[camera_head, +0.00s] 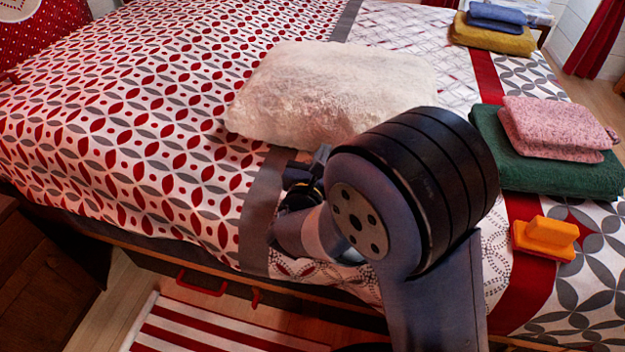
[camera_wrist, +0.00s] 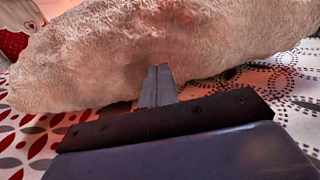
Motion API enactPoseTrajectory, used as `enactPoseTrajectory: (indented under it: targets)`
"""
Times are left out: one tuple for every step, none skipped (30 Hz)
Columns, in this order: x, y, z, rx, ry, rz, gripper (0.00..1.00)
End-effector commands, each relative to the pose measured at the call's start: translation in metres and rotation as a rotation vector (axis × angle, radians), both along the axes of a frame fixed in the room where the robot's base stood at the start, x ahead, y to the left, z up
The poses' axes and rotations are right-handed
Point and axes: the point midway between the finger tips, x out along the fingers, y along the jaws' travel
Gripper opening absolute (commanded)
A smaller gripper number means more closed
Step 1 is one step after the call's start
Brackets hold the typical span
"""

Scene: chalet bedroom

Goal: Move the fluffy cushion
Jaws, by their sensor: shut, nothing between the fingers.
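The fluffy cushion (camera_head: 318,88) is white and lies flat on the patterned bed, near the middle of the head view. It fills the upper part of the wrist view (camera_wrist: 100,55). My gripper (camera_wrist: 158,72) is shut and empty, its two fingers together and pointing at the cushion's near side. The fingertips are very close to the cushion; I cannot tell whether they touch it. In the head view my arm hides the fingertips and the cushion's near right edge.
A green folded towel (camera_head: 540,170) with a pink one (camera_head: 555,125) on top lies to the right. An orange object (camera_head: 545,237) is nearer. Yellow (camera_head: 493,38) and blue (camera_head: 497,17) folded towels lie at the far right. The bed (camera_head: 110,130) left of the cushion is clear.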

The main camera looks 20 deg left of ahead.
Motion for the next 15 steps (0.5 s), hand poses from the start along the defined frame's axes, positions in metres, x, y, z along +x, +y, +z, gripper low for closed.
enactPoseTrajectory:
  targets:
    - [0.016,-0.001,-0.002,0.001,0.000,-0.007,0.00]
    - [0.025,0.000,-0.002,0.001,-0.001,-0.007,0.00]
    - [0.037,0.000,-0.002,0.001,0.000,-0.008,0.00]
    - [0.046,0.001,-0.002,0.001,-0.001,-0.007,0.00]
    - [0.054,0.001,-0.002,0.001,0.000,-0.007,0.00]
    - [0.066,0.002,-0.002,0.001,0.000,-0.007,0.00]
    - [0.074,0.003,-0.003,0.000,0.000,-0.006,0.00]
    - [0.082,0.004,-0.002,0.000,-0.001,-0.005,0.00]
    - [0.092,0.004,-0.002,0.001,-0.001,-0.006,0.00]
    - [0.099,0.005,-0.002,0.001,0.000,-0.005,0.00]
    - [0.105,0.005,-0.002,0.000,0.000,-0.005,0.00]
    - [0.113,0.006,-0.002,-0.001,0.000,-0.004,0.00]
    - [0.118,0.007,-0.002,-0.001,0.001,-0.003,0.00]
    - [0.122,0.007,-0.002,0.000,0.000,-0.003,0.00]
    - [0.127,0.007,-0.002,0.000,0.001,-0.003,0.00]
